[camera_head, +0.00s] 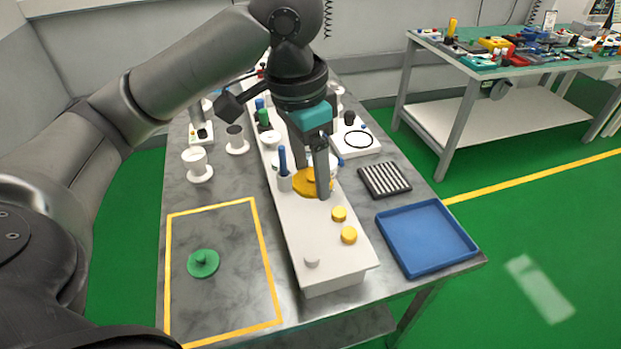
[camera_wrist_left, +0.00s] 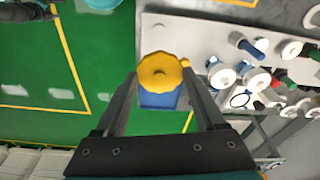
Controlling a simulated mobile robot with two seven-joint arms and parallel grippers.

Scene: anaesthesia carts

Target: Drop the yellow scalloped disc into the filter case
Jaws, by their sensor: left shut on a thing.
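My left gripper (camera_head: 321,190) is shut on the yellow scalloped disc (camera_head: 308,183) and holds it over the white raised bench unit. In the left wrist view the disc (camera_wrist_left: 160,72) sits between the two fingertips, its round face and small central knob showing. A white round case (camera_head: 334,160), which may be the filter case, stands just behind the disc. The gripper and disc hide much of it, and I cannot see into it. A green lid-like disc with a knob (camera_head: 203,264) lies inside the yellow outline at left. My right gripper is not in view.
A blue-handled tool in a white cup (camera_head: 284,172) stands close left of the disc. Two yellow caps (camera_head: 349,235) and a grey knob (camera_head: 312,262) are on the unit's near end. A striped black block (camera_head: 384,180) and an empty blue tray (camera_head: 425,238) lie at right.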

